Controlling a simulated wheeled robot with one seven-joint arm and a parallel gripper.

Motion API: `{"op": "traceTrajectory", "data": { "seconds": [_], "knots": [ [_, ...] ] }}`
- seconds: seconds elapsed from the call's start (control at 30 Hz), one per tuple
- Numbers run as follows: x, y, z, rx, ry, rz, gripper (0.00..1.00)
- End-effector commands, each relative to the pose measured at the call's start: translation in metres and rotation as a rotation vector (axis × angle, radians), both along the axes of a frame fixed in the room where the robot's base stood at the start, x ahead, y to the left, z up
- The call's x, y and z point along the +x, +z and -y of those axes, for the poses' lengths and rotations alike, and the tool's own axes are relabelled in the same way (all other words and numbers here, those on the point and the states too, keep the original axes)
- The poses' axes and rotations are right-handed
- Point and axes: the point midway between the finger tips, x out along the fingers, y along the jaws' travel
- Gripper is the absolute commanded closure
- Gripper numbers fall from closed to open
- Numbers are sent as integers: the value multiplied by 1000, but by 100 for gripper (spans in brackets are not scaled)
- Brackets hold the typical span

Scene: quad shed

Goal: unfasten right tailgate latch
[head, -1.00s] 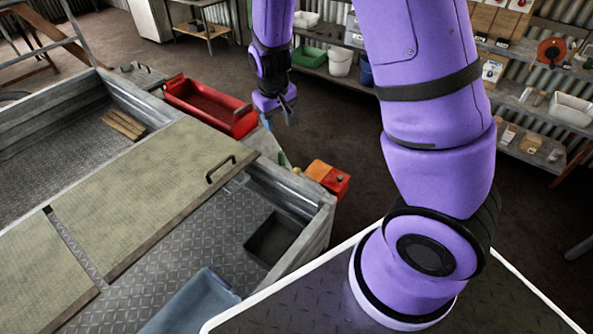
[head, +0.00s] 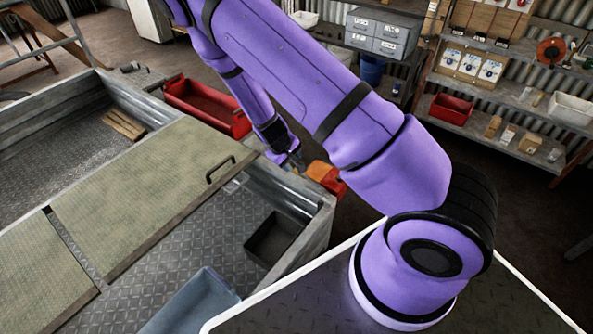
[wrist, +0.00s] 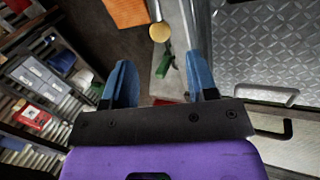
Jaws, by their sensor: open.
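In the wrist view a small green lever (wrist: 165,59), probably the latch, shows beside the grey metal edge of the trailer wall (wrist: 181,25). A round yellow knob (wrist: 159,32) sits just beyond it. My gripper (wrist: 159,63) is open, and its two blue fingers stand on either side of the green lever with nothing held between them. I cannot tell how near in depth the lever is. In the head view my gripper (head: 291,160) is at the trailer's far right corner, and the latch area is mostly hidden by it.
A red crate (head: 209,107) stands left of my gripper, and an orange and red box (head: 326,174) just right of it. The trailer bed holds a dark tray (head: 274,240) and a blue-grey bin (head: 196,304). A black handle (head: 219,167) rises from the green lid. Shelves stand behind.

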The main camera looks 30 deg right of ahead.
Motion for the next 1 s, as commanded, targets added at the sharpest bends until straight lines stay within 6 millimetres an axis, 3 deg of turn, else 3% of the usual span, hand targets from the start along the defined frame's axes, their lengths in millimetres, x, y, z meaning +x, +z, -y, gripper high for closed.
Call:
{"op": "traceTrajectory", "data": {
  "seconds": [0.2, 0.4, 0.6, 0.9, 1.0],
  "knots": [
    [3, -38, 15, -1, -1, -4, 47],
    [6, -62, 25, -1, 0, -2, 47],
    [7, -73, 29, 1, 1, -1, 47],
    [7, -75, 29, 1, 1, -1, 47],
    [7, -75, 29, 1, 1, -1, 70]
  ]
}}
